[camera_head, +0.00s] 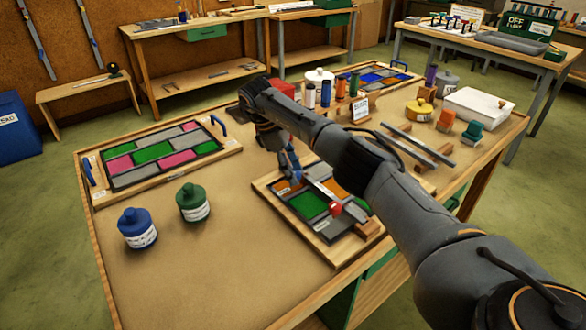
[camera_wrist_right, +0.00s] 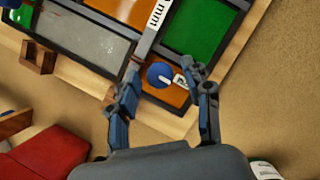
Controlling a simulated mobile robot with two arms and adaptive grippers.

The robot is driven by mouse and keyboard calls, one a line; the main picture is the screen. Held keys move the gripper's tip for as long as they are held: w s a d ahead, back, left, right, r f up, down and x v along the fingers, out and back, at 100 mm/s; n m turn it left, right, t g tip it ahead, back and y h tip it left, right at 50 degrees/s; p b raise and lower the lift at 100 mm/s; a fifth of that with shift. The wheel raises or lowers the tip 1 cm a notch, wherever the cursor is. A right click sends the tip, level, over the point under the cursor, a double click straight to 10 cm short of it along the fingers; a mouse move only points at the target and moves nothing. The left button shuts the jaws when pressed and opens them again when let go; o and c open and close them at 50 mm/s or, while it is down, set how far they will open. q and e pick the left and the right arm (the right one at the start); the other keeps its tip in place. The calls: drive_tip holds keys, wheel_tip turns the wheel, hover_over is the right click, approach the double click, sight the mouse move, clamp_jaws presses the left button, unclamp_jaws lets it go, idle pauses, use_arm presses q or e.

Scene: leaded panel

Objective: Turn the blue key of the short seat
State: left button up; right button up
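The blue key (camera_wrist_right: 160,75) is a round blue knob with a white mark, beside a small white label (camera_wrist_right: 182,81) near the corner of the small leaded panel (camera_head: 308,204). My right gripper (camera_wrist_right: 165,70) is open, with one finger on each side of the blue key; the wrist view shows a gap at each finger. In the head view my right gripper (camera_head: 291,172) is low over the panel's far-left corner and partly hides the key. A white strip (camera_wrist_right: 152,28) marked "mm" lies across the panes. I cannot tell which part is the short seat. My left gripper is out of view.
A red knob (camera_head: 335,209) and a wooden block (camera_head: 368,229) are at the panel's near right. A blue jar (camera_head: 137,228) and a green jar (camera_head: 193,202) stand left. A larger panel (camera_head: 160,156) lies farther left. The table front between is clear.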

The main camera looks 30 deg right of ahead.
drive_tip(key=shift+r, duration=0.1)
drive_tip(key=shift+r, duration=0.15)
drive_tip(key=v, duration=1.1)
drive_tip(key=shift+a+r, duration=0.2)
drive_tip(key=shift+r, duration=0.05)
drive_tip(key=shift+w, duration=0.15)
